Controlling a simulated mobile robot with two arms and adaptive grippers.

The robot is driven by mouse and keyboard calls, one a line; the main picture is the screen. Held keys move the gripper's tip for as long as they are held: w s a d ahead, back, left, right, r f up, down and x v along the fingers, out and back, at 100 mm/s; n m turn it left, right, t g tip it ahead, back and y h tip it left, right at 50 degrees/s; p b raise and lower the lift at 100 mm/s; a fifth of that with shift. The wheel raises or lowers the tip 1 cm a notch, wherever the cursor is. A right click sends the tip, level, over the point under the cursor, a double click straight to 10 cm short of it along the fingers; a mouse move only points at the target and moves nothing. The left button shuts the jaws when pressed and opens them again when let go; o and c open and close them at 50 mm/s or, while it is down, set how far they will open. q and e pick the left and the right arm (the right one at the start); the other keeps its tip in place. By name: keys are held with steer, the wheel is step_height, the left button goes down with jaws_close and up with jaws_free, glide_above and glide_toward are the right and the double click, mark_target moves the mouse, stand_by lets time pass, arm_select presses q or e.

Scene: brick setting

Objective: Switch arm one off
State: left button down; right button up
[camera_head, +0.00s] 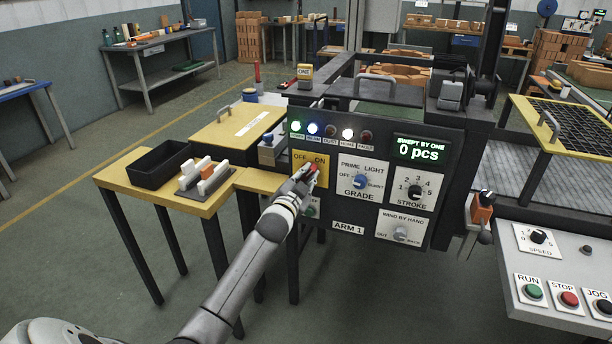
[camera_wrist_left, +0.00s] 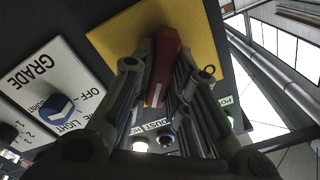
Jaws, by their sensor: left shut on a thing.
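The ARM 1 panel (camera_head: 345,228) is a dark upright board. Its yellow OFF/ON plate (camera_head: 322,181) sits at the upper left, with a red switch handle (camera_head: 314,166) on it. My left gripper (camera_head: 306,174) is shut on this handle. In the left wrist view the red handle (camera_wrist_left: 165,62) stands between the fingers (camera_wrist_left: 160,85) in front of the yellow plate (camera_wrist_left: 118,35). The fingers hide part of the handle. My right gripper is not in view.
Above the plate is a row of lamps (camera_head: 330,131), some lit. A yellow table (camera_head: 190,205) with a black bin (camera_head: 160,166) is left.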

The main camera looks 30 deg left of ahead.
arm_select(q)
steer(key=n+p, duration=0.2)
steer(key=n, duration=0.2)
steer(key=shift+r, duration=0.1)
steer(key=n+p, duration=0.1)
steer(key=n, duration=0.4)
steer(key=shift+a+p, duration=0.1)
steer(key=shift+p, duration=0.3)
steer(key=n+p, duration=0.1)
steer(key=n, duration=0.3)
steer(key=shift+n, duration=1.7)
steer(key=c, duration=1.4)
jaws_free()
steer(key=shift+s+a, duration=0.1)
